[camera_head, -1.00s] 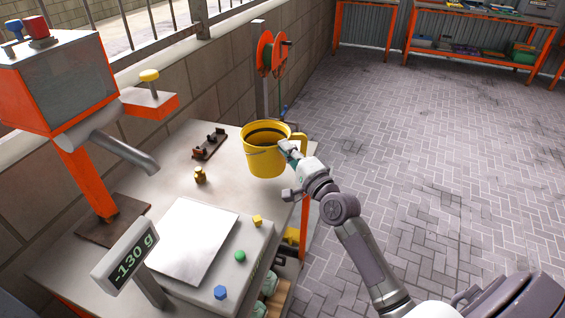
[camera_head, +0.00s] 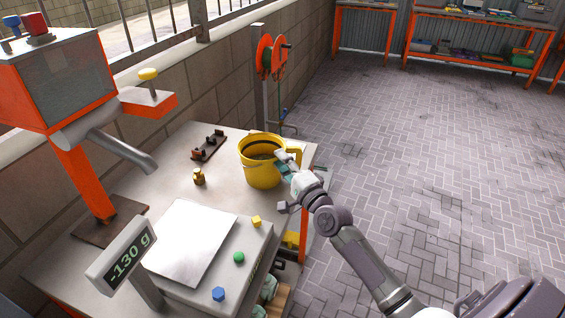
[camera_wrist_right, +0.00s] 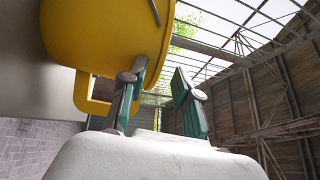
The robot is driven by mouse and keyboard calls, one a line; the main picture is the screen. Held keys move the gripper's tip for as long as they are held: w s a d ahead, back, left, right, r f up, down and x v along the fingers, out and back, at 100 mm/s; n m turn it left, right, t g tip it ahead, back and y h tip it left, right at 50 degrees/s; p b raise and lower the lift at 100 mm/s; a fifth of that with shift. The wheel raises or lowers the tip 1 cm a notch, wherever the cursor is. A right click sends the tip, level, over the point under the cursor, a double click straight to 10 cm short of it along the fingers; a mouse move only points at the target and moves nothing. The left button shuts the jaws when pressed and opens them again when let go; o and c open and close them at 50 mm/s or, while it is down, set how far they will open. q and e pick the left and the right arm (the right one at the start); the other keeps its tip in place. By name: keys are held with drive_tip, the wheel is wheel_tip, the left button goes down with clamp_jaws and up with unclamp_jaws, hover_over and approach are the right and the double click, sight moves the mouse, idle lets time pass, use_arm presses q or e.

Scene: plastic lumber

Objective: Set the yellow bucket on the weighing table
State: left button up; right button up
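The yellow bucket (camera_head: 262,174) is upright at the back right part of the weighing table (camera_head: 228,188), apparently resting on its top. Something greyish shows inside it. My right gripper (camera_head: 285,163) is beside the bucket's right side, by its yellow handle. In the right wrist view, its teal-padded fingers (camera_wrist_right: 160,85) stand apart with nothing between them. The left finger is close to or touching the bucket (camera_wrist_right: 110,35) near the handle loop (camera_wrist_right: 92,100); I cannot tell which. My left gripper is out of view.
A scale plate (camera_head: 190,240) with a display (camera_head: 122,250) reading -130 g fills the table's front. A brass weight (camera_head: 199,177) and a dark weight holder (camera_head: 208,146) stand left of the bucket. An orange dispenser (camera_head: 60,80) overhangs the left. Paved floor on the right is clear.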

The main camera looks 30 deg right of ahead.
drive_tip(key=s+f+b, duration=0.1)
drive_tip(key=s+b, duration=0.1)
drive_tip(key=s, duration=0.9)
drive_tip(key=shift+s+d+f, duration=0.35)
drive_tip(key=shift+s+d, duration=0.05)
drive_tip(key=s+f+n+g, duration=0.2)
drive_tip(key=s+f+g, duration=0.1)
drive_tip(key=f, duration=0.9)
drive_tip(key=s+f+n+g+h, duration=0.1)
drive_tip(key=s+f+n+g, duration=0.15)
drive_tip(key=f, duration=0.85)
drive_tip(key=s+f+n+g, duration=0.2)
drive_tip(key=f+n+g, duration=0.1)
drive_tip(key=f, duration=0.9)
drive_tip(key=s+a+f+n+g, duration=0.3)
drive_tip(key=s+f, duration=0.6)
drive_tip(key=s+a+f+n+g, duration=0.3)
drive_tip(key=s+f, duration=0.5)
drive_tip(key=s+a+f+n+g, duration=0.2)
drive_tip(key=s+f+n, duration=0.1)
drive_tip(key=s, duration=0.5)
drive_tip(key=s+a+f+n+g, duration=0.1)
drive_tip(key=s+f+n+g, duration=0.1)
drive_tip(key=s, duration=0.7)
wheel_tip(320, 180, down, 2)
drive_tip(key=shift+s+a+f+n, duration=0.15)
drive_tip(key=shift+a+n, duration=0.2)
drive_tip(key=shift+n, duration=0.3)
